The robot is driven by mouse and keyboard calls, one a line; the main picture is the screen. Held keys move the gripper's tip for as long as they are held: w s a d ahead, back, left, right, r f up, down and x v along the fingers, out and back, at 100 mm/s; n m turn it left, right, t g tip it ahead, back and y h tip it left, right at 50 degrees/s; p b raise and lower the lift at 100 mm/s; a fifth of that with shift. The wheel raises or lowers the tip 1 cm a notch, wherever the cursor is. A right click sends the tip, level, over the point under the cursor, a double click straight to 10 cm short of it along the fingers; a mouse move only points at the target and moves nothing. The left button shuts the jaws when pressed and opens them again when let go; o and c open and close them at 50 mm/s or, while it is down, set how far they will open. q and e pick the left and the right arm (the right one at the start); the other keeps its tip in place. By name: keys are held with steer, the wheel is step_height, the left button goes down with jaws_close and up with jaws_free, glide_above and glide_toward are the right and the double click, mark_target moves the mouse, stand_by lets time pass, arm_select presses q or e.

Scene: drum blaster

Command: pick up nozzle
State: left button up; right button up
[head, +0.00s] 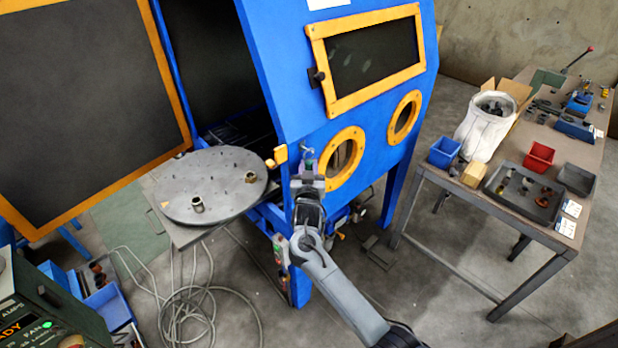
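My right gripper (308,172) is raised in front of the blue blasting cabinet (290,100), just left of its lower round port. My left gripper is out of view. Two small metal cylinders, one at the front (197,204) and one at the right (250,177), stand on the round turntable (215,165).
The cabinet door (90,90) stands open at left. Hoses (200,310) lie coiled on the floor. The workbench (510,205) at right holds a blue bin (444,151), a red bin (538,156), a white sack (484,130) and a dark parts tray (495,185).

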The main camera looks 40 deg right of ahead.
jaws_close()
steer(key=shift+r, duration=0.15)
steer(key=shift+r, duration=0.5)
steer(key=shift+s+r, duration=0.1)
steer(key=shift+s, duration=0.1)
steer(key=s+d, duration=0.1)
steer(key=s, duration=1.6)
steer(key=shift+s+d, duration=0.3)
